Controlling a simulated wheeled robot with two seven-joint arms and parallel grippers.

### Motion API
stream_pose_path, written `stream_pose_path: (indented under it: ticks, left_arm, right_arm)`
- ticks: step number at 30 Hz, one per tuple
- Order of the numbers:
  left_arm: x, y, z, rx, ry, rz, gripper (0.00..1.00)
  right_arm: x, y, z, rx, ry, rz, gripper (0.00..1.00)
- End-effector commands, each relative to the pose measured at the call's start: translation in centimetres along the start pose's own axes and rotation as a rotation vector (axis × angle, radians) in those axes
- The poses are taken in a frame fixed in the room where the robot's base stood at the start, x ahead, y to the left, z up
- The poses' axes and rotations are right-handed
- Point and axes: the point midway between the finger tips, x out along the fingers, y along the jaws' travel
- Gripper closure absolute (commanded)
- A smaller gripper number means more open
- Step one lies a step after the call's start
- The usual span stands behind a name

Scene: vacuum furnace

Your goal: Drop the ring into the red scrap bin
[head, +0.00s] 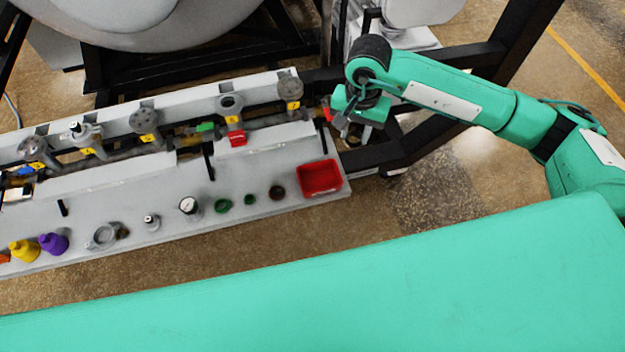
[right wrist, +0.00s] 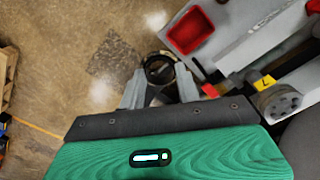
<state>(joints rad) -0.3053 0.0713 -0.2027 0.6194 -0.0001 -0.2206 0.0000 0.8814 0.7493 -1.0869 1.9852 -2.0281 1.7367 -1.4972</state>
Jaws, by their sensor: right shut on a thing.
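The red scrap bin (head: 322,194) is an open box at the right end of the grey bench shelf; it also shows at the top of the right wrist view (right wrist: 192,50). My right gripper (head: 344,124) is up and to the right of the bin in the head view, past the shelf's end. In the right wrist view its fingers (right wrist: 159,78) are shut on a dark ring (right wrist: 160,56), apart from the bin and over the floor side. The ring is hard to make out in the head view. My left gripper is not in view.
Small parts stand along the shelf (head: 185,235), including green rings (head: 222,206), a dark ring (head: 277,192) and a gauge (head: 188,205). Behind them runs a pipe manifold with numbered flanges (head: 290,88). Black frame beams (head: 420,135) lie beside my right gripper.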

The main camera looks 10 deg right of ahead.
Motion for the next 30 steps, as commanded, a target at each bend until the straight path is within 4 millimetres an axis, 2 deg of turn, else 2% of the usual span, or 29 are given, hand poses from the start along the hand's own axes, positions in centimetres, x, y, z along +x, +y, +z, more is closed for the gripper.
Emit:
stream_pose_path:
  ticks: [1,9,21,24,30]
  left_arm:
    - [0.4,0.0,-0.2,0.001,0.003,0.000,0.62]
    - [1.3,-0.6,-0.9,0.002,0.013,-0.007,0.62]
    - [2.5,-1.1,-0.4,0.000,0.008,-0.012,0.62]
    - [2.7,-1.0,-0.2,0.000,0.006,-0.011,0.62]
    - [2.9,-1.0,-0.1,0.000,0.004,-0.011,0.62]
  right_arm:
    - [1.1,-0.8,-0.4,0.113,-0.004,0.001,0.81]
    - [5.4,-3.9,-2.8,0.758,-0.005,0.002,0.81]
    - [13.4,-6.2,-4.4,1.700,-0.003,0.007,0.81]
    - [15.0,-6.4,-4.5,1.881,-0.002,0.004,0.81]
    - [16.9,-6.5,-4.5,2.088,0.000,0.002,0.81]
